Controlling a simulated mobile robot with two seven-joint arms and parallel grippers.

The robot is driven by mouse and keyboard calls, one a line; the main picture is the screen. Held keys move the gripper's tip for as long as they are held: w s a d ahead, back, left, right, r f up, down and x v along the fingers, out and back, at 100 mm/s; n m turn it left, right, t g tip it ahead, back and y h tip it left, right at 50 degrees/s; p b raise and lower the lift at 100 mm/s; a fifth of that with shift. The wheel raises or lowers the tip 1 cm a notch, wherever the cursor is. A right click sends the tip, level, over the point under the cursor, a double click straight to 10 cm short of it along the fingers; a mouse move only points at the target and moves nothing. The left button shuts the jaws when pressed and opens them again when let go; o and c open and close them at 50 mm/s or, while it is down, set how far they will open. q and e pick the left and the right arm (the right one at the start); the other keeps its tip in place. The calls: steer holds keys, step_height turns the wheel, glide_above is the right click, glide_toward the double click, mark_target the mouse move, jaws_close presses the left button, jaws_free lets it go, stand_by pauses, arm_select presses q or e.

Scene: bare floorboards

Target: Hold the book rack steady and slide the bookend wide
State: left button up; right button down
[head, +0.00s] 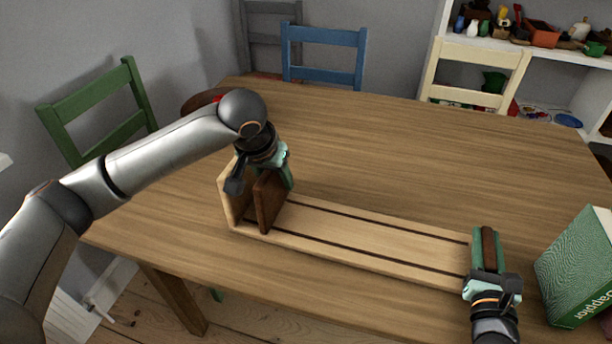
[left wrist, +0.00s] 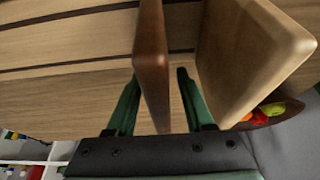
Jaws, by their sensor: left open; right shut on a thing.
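The book rack (head: 360,240) is a long light-wood base with two dark grooves, lying on the table. A light upright end panel (head: 232,196) stands at its left end; it also shows in the left wrist view (left wrist: 245,60). The dark brown bookend (head: 268,203) stands upright close beside that panel. My left gripper (head: 272,172) is open, its fingers on either side of the bookend (left wrist: 152,65) with visible gaps in the left wrist view. My right gripper (head: 488,255) is shut on a dark brown piece at the rack's right end.
A green book or box (head: 578,265) stands on the table at the right. A brown bowl (head: 205,99) sits behind my left arm, partly hidden. Chairs surround the table, and a cluttered shelf (head: 530,50) is at the back right. The base between the grippers is clear.

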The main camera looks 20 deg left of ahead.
arm_select(q)
jaws_close()
stand_by(1.3)
